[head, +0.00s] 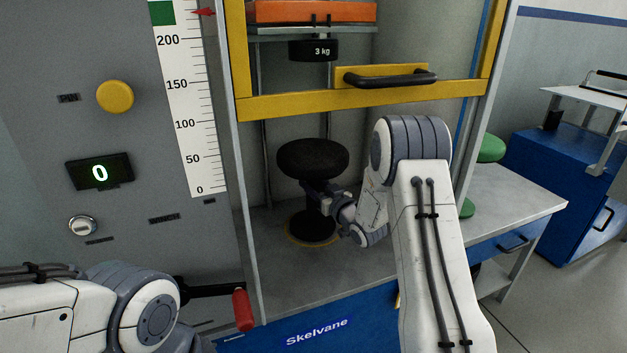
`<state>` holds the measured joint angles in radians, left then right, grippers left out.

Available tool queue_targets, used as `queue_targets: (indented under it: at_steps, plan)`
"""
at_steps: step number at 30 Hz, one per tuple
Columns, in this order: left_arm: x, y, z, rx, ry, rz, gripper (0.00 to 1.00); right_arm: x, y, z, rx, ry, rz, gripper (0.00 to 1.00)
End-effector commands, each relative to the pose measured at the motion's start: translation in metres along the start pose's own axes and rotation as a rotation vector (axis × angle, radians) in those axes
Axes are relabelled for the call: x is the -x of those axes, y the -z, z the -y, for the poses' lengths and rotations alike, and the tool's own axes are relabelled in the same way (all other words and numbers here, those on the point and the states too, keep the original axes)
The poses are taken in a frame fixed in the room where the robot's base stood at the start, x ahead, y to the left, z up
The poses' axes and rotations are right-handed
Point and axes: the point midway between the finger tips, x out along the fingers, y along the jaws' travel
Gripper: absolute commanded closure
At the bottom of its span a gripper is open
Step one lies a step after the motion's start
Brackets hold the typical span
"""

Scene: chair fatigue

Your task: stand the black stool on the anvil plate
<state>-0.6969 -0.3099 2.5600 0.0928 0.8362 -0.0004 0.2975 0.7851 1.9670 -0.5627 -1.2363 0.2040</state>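The black stool (313,157) is upright inside the test machine, with a round seat, a thin column and a round foot. Its foot is over a round spot edged by a yellow ring on the grey machine bed; I take this to be the anvil plate (290,240). Whether the foot touches it or hovers just above cannot be told. My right gripper (318,194) reaches in from the right, at the column under the seat. Its fingers are dark against the column, so their opening is unclear. My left arm shows at the lower left; its gripper is not visible.
A 3 kg weight (314,50) hangs above the stool. The yellow guard frame (300,105) with a black handle (390,79) is raised. A red-handled lever (243,309) projects at the front left. A green stool (490,148) stands right, partly hidden by my arm.

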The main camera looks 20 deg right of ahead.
Motion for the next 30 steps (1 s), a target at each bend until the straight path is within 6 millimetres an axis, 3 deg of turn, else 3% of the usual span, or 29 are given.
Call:
queue_targets:
  at_steps: [8, 9, 11, 23, 30]
  plan:
    - [-0.003, 0.0, 0.0, 0.0, 0.0, 0.0, 0.27, -0.001, 0.002, -0.001, 0.003, 0.0, -0.012, 1.0]
    - [-0.002, 0.0, 0.0, 0.0, 0.0, 0.0, 0.27, 0.0, -0.001, 0.0, 0.0, 0.0, 0.0, 0.42]
    - [-0.002, 0.0, 0.0, 0.0, 0.0, 0.0, 0.27, 0.0, -0.001, 0.0, 0.0, 0.0, 0.0, 0.24]
    - [0.002, 0.0, 0.0, 0.0, 0.0, 0.0, 0.27, 0.002, 0.002, -0.001, 0.0, -0.001, 0.001, 0.24]
    - [0.006, 0.0, 0.0, 0.0, 0.0, 0.0, 0.27, 0.046, 0.002, -0.002, -0.002, -0.005, 0.002, 0.24]
